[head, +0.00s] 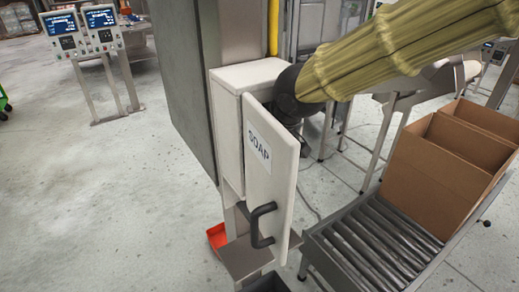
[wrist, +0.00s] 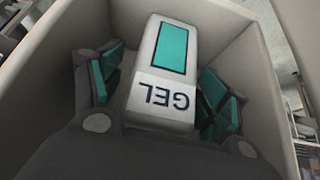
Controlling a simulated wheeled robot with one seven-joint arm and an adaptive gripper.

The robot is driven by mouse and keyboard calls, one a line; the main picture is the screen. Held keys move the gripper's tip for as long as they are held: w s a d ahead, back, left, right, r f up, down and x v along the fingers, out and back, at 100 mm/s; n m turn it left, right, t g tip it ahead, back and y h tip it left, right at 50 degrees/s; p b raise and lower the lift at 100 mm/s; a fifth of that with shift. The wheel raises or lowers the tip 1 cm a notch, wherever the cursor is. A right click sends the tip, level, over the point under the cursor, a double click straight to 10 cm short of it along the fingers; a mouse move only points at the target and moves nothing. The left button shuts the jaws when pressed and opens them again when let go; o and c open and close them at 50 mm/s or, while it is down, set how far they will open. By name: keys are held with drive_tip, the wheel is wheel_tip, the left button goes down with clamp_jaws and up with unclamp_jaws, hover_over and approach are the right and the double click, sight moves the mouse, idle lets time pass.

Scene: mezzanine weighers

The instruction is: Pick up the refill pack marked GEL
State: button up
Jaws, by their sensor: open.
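The refill pack marked GEL (wrist: 165,72) is white with a teal panel. In the wrist view it sits inside a pale box-like compartment, its letters upside down. My gripper (wrist: 158,80) is open, with one teal-padded finger to the left of the pack and one to the right. A narrow gap shows at the left; contact on the right is hard to tell. In the head view the white cabinet (head: 228,125) has its door marked SOAP (head: 270,180) standing open. My gripper and the pack are hidden there behind the door and arm.
The compartment walls (wrist: 60,50) stand close around my gripper. The door's dark handle (head: 262,224) sticks out in front. A roller conveyor (head: 365,245) with open cardboard boxes (head: 432,185) stands to the right. A grey panel (head: 182,80) is at the left; open floor lies beyond it.

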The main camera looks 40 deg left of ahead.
drive_tip(key=shift+c, duration=0.2)
drive_tip(key=c, duration=1.3)
drive_tip(key=shift+r, duration=0.1)
